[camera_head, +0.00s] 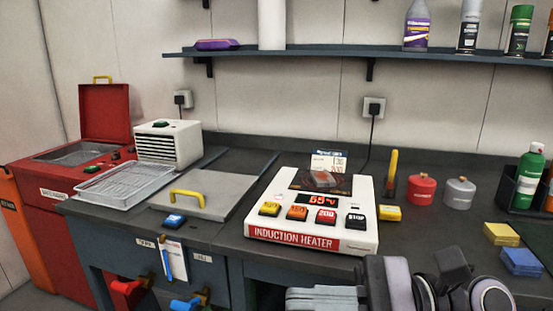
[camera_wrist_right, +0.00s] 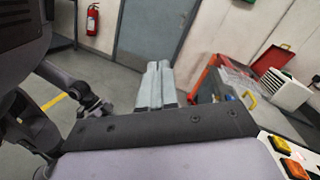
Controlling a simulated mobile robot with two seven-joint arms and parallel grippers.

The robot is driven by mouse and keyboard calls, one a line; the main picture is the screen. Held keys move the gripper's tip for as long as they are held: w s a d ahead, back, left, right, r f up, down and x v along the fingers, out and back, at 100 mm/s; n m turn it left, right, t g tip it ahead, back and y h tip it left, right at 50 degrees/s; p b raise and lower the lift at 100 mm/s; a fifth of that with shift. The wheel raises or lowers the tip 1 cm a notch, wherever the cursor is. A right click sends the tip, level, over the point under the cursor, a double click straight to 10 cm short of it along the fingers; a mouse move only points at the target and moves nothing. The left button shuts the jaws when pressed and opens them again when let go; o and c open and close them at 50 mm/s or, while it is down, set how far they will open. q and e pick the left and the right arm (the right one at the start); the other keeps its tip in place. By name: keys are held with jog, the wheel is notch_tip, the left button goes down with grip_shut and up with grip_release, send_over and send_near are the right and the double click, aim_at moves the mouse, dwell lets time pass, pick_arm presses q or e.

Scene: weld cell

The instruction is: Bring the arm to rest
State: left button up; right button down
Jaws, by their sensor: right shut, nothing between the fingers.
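My right arm comes in at the bottom right of the head view, in front of the bench. My right gripper (camera_head: 322,298) is at the lower edge of that view, with its pale grey fingers pointing left. In the right wrist view the right gripper (camera_wrist_right: 156,85) shows its two fingers together, with nothing between them. It is shut and empty, beside the front of the induction heater (camera_head: 310,214) and apart from it as far as I can see.
On the dark bench (camera_head: 215,232) are a wire tray (camera_head: 125,184), a grey lid with a yellow handle (camera_head: 212,198), a white fan unit (camera_head: 168,143), red (camera_head: 422,190) and grey canisters (camera_head: 459,192), and sponges (camera_head: 521,261). A red parts washer (camera_head: 65,180) stands left. Open floor shows in the wrist view.

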jog(key=w+d+f+n+t+h+p, duration=0.1)
jog(key=w+d+f+n+t+h, duration=0.6)
jog(key=n, duration=1)
jog(key=w+d+f+n+t+h+p, duration=0.1)
jog(key=d+f+n+t+p, duration=0.2)
jog(key=n+t, duration=1.1)
jog(key=s+d+f+m+g+h, duration=0.2)
jog(key=s+f+m+g+h, duration=0.1)
jog(key=f, duration=0.5)
jog(key=s+d+f+m+g+h, duration=0.2)
jog(key=s+f+m+g, duration=0.2)
jog(key=s+f+m, duration=0.2)
jog(key=s+d+f+m+g+h, duration=0.2)
jog(key=f+m, duration=0.5)
jog(key=f, duration=0.5)
jog(key=s+g+h, duration=0.1)
jog(key=s+g, duration=0.1)
jog(key=s, duration=0.1)
jog(key=shift+d+m+h, duration=0.2)
jog(key=shift+m+h, duration=0.1)
jog(key=shift+r, duration=0.1)
dwell(1.6)
